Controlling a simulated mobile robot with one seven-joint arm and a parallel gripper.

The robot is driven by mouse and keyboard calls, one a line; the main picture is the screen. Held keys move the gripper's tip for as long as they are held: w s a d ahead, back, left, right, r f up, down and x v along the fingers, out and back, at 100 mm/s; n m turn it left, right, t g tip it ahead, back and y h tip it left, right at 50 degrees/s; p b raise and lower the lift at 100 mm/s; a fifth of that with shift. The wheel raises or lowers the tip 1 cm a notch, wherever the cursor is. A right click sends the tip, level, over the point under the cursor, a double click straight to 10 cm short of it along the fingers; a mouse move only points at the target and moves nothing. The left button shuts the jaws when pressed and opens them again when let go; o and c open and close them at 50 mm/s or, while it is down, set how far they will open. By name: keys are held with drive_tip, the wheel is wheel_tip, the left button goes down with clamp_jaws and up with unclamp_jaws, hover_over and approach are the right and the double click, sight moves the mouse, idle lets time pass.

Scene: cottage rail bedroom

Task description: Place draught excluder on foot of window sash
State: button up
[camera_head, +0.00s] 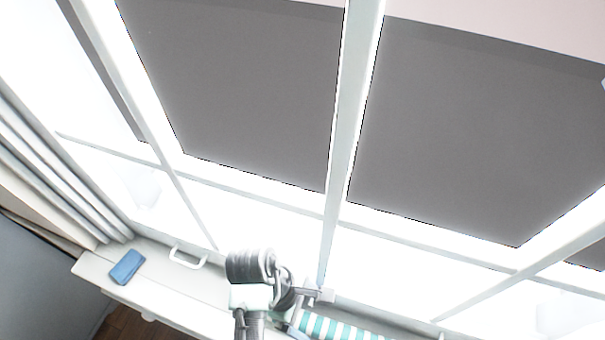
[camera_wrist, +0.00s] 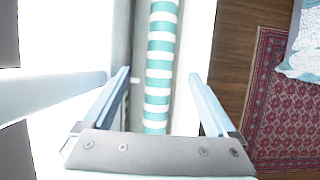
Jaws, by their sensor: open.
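The draught excluder (camera_head: 338,328) is a teal-and-white striped roll. It lies lengthwise along the white sill at the bottom of the head view, partly cut off by the picture edge. In the wrist view the draught excluder (camera_wrist: 158,60) runs from the top edge down between my fingers. My gripper (camera_head: 318,296) is open, with one finger on each side of the roll in the wrist view (camera_wrist: 160,78). I cannot tell how far the fingertips are above it. The window sash (camera_head: 345,110) has white bars; its foot is partly hidden behind my arm.
A blue object (camera_head: 127,266) lies on the left end of the sill (camera_head: 160,290), near a white handle (camera_head: 188,257). A pale curtain (camera_head: 60,175) hangs at left. In the wrist view, a red rug (camera_wrist: 285,110) and wooden floor (camera_wrist: 245,60) lie beyond the sill.

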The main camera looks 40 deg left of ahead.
drive_tip(key=shift+v, duration=1.7)
